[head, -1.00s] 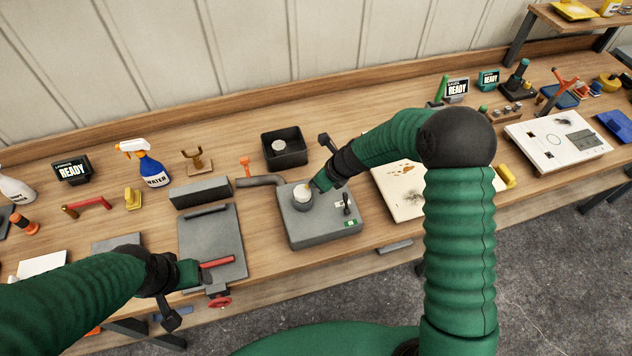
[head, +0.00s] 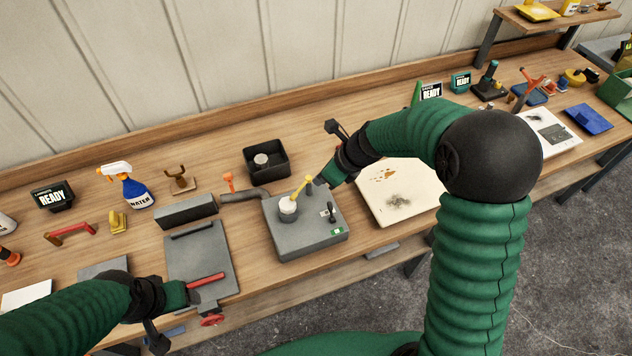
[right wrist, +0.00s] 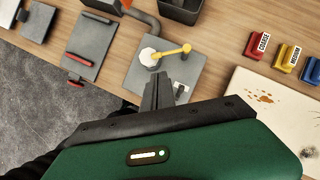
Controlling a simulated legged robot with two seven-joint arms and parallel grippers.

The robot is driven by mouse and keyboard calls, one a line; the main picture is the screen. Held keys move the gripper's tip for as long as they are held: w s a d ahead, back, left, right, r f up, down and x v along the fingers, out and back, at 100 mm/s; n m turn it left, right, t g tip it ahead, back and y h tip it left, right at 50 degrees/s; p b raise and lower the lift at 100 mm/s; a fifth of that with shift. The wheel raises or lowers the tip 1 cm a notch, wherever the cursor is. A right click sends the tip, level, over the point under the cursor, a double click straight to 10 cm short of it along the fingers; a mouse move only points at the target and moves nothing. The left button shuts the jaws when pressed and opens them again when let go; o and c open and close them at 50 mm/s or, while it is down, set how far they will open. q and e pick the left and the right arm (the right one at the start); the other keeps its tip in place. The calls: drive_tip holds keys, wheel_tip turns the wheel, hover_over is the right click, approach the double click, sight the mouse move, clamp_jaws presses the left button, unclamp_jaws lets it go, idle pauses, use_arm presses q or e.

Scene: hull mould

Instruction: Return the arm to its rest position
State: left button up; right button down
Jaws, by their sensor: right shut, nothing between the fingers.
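My right gripper (head: 312,184) is shut and empty. My left gripper (head: 186,292) is low at the front edge of the bench, at a red bar (head: 206,279) on a grey plate (head: 200,252). Whether its fingers close on the bar is hidden.
A spray bottle (head: 136,190) stands at the left. Open floor (head: 575,250) lies in front of the bench.

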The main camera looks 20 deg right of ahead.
drive_tip(key=shift+s+d, duration=0.1)
drive_tip(key=s+f+n+h+b, duration=0.1)
drive_tip(key=s+f+n+b, duration=0.3)
drive_tip(key=n, duration=0.5)
drive_tip(key=s+f+n+g+h+b, duration=0.1)
drive_tip(key=s+f+n+b, duration=0.3)
drive_tip(key=s+n, duration=0.5)
drive_tip(key=s+f+n+g+h+b, duration=0.1)
drive_tip(key=s+f+n+b, duration=0.3)
drive_tip(key=s+n, duration=0.3)
drive_tip(key=f+n, duration=0.1)
drive_tip(key=n, duration=0.2)
drive_tip(key=shift+a+n+h, duration=0.2)
drive_tip(key=shift+n+h, duration=0.1)
drive_tip(key=shift+w+d+f, duration=0.1)
